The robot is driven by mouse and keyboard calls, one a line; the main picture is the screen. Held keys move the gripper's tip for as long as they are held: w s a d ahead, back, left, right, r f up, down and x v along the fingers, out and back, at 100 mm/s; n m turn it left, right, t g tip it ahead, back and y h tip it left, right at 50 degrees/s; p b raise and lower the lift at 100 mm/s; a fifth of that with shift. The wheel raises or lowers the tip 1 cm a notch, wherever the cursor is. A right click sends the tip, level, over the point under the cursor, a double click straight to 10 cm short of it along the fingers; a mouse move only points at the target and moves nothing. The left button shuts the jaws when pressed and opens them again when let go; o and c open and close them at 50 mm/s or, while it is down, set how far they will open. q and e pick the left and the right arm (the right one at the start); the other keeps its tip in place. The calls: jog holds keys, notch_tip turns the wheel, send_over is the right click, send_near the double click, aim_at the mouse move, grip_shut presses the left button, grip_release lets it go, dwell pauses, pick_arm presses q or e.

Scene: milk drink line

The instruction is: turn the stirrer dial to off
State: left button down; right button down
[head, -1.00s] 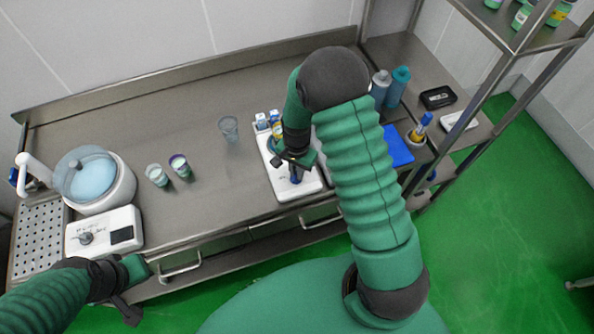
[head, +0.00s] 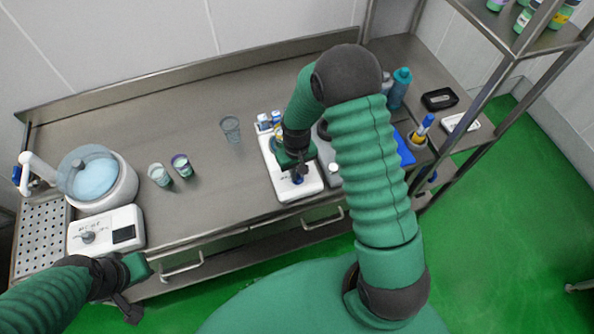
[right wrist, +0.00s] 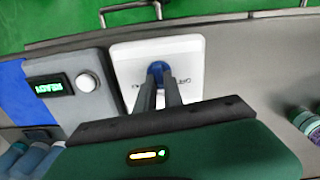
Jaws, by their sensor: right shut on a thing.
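The white stirrer base (head: 308,189) stands near the front edge of the counter and has a blue dial (head: 298,179) at its front end. My right gripper (head: 297,172) points down over it and is shut on the dial. In the right wrist view two dark fingers (right wrist: 159,92) hold the blue dial (right wrist: 157,68) between them. Small lettering shows on the white face (right wrist: 187,57), but I cannot read the dial's setting. My left gripper (head: 132,290) hangs before the front edge at lower left, apart from everything; its jaws are unclear.
A grey unit with a lit green display (right wrist: 54,87) stands right beside the stirrer. A clear cup (head: 231,129) and two small cups (head: 159,175) stand to the left. A round white vessel (head: 105,198) stands at far left. The counter between is free.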

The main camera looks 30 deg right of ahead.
jog(key=n+p, duration=0.1)
jog(key=n, duration=0.4)
jog(key=shift+w+a+r+n, duration=0.1)
jog(key=shift+n, duration=0.2)
jog(key=n+p, duration=0.1)
jog(key=n, duration=0.3)
jog(key=shift+a+n, duration=0.1)
jog(key=shift+n, duration=0.3)
jog(key=c, duration=1.5)
grip_release()
jog(key=shift+o, duration=0.2)
notch_tip(320, 180, up, 17)
jog(key=shift+f+b, duration=0.2)
jog(key=shift+b, duration=0.15)
